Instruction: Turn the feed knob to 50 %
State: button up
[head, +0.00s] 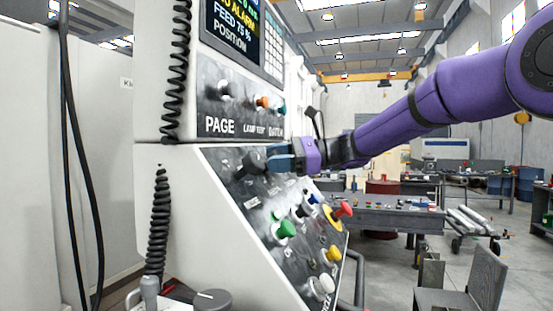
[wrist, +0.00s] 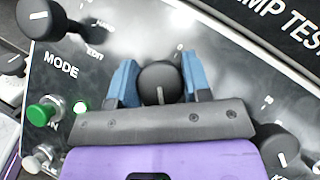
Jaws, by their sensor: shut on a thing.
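The black feed knob (wrist: 160,80) sits between the two blue fingers of my gripper (wrist: 159,73) in the wrist view. The gripper is shut on it, one finger on each side. A white pointer line shows on the knob's face, toward the palm. The knob's name label is hidden behind the palm. In the head view my gripper (head: 279,158) reaches in from the right to the sloped panel, and its fingers hide the knob. The screen (head: 235,28) above reads FEED 75 %.
The black mode knob (wrist: 40,18) is left of my gripper in the wrist view, with a green button (wrist: 44,111) below it. Another black knob (wrist: 280,143) is close at the right. In the head view several coloured buttons, including a red one (head: 343,208), stand out below my gripper.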

jog(key=n+g+h, duration=0.1)
jog(key=n, duration=0.2)
jog(key=n+g+h, duration=0.1)
jog(key=n+g, duration=0.1)
jog(key=n, duration=0.1)
jog(key=shift+n+h, duration=0.3)
jog(key=shift+h, duration=0.1)
jog(key=n+g+h, duration=0.1)
jog(key=n+h, duration=0.1)
jog(key=n, duration=0.2)
jog(key=shift+f+n+h, duration=0.1)
jog(key=shift+n+h, duration=0.3)
jog(key=shift+s+g, duration=0.1)
jog(key=shift+g, duration=0.2)
jog(key=o, duration=0.9)
jog(key=shift+c, duration=0.2)
jog(key=shift+d, duration=0.1)
jog(key=v, duration=1)
jog(key=shift+d+r, duration=0.2)
jog(key=shift+r, duration=0.1)
